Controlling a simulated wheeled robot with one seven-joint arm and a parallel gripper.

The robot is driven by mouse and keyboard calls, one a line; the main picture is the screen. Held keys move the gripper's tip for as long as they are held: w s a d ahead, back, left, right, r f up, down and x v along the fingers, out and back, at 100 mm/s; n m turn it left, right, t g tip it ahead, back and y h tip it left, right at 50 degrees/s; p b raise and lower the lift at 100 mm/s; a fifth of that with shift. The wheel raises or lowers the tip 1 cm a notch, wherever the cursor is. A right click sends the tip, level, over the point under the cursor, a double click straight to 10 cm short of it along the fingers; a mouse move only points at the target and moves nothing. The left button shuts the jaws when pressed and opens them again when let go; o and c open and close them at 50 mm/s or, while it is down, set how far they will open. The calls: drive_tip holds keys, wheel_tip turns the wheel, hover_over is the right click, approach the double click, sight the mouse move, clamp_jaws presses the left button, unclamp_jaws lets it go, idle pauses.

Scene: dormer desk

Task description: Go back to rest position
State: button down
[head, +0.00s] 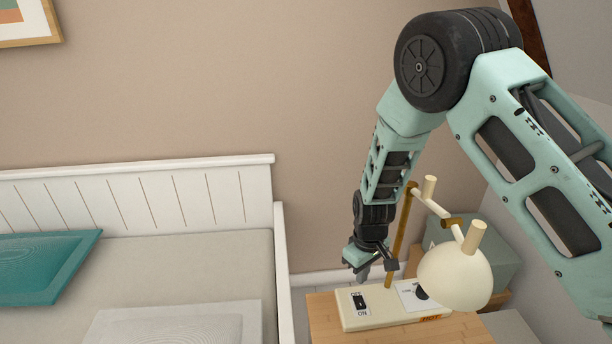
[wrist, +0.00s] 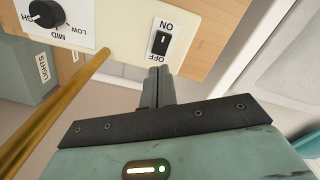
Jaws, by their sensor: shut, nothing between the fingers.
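My gripper (head: 362,276) is shut and empty. In the head view it hangs just above the lamp's cream base, close to the black ON/OFF rocker switch (head: 360,301). In the wrist view my closed fingertips (wrist: 160,72) point at the OFF side of the switch (wrist: 160,42); I cannot tell whether they touch it.
The lamp's brass pole (head: 401,240) stands close beside my gripper, also in the wrist view (wrist: 62,108). The base sits on a wooden nightstand (head: 405,334). A grey-green box (head: 490,245) stands behind. A bed (head: 190,262) with pillows is at left.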

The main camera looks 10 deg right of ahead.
drive_tip(key=s+a+r+y+p, duration=0.1)
drive_tip(key=s+a+r, duration=0.4)
drive_tip(key=r, duration=0.4)
drive_tip(key=s+a+r+y+p, duration=0.1)
drive_tip(key=s+a+r, duration=0.3)
drive_tip(key=s+r, duration=0.4)
drive_tip(key=s+d+r+n+h, duration=0.1)
drive_tip(key=s+d+r, duration=0.2)
drive_tip(key=s+r, duration=0.7)
drive_tip(key=s, duration=0.5)
drive_tip(key=shift+r+n+p, duration=0.3)
drive_tip(key=shift+r+p, duration=0.1)
